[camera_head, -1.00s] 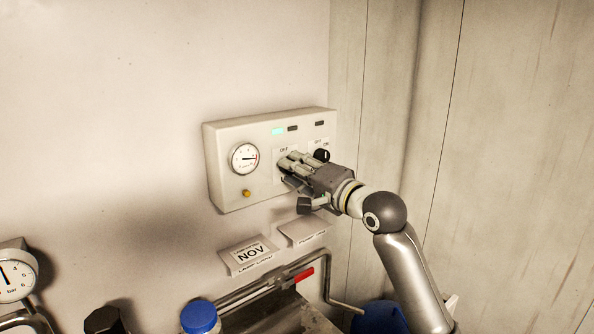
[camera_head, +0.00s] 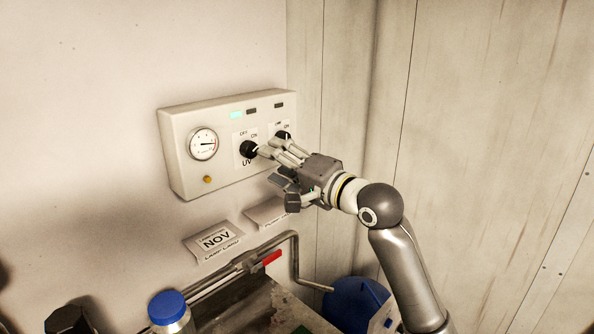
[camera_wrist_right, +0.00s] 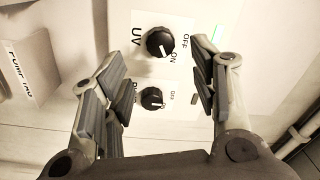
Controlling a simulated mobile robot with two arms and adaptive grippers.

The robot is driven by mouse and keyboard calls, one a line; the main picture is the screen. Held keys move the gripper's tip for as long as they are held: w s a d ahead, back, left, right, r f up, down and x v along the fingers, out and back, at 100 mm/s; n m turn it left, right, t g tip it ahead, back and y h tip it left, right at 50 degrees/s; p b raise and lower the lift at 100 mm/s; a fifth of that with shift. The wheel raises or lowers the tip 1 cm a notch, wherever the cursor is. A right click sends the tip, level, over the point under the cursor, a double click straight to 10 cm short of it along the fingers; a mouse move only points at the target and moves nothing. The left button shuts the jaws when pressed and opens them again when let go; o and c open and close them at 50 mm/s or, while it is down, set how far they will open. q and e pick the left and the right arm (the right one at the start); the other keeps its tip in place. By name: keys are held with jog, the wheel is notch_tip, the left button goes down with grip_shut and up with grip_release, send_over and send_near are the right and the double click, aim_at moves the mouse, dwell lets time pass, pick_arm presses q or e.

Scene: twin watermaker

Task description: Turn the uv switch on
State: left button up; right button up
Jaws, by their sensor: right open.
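The white control panel (camera_head: 180,170) is on the wall, with the black UV knob (camera_head: 248,149) marked OFF and ON. The UV knob also shows in the right wrist view (camera_wrist_right: 160,43), where its white mark appears to point toward ON. My right gripper (camera_head: 275,150) is open, just right of the UV knob, partly in front of a second black knob (camera_head: 283,135). In the right wrist view the second knob (camera_wrist_right: 152,98) shows between the open fingers (camera_wrist_right: 158,85), and the UV knob lies beyond the fingertips. No contact with the UV knob is visible. My left gripper is out of view.
A pressure gauge (camera_head: 203,144) and yellow button (camera_head: 208,179) are on the panel's left. A cyan indicator (camera_head: 237,115) is lit; a neighbouring one (camera_head: 251,111) is dark. Below are label plates (camera_head: 213,242), a pipe with red handle (camera_head: 271,258) and a blue-capped bottle (camera_head: 168,307).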

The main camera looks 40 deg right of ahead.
jog(key=s, duration=0.5)
jog(key=shift+s+d+f, duration=0.1)
jog(key=shift+s+d, duration=0.15)
dwell(0.4)
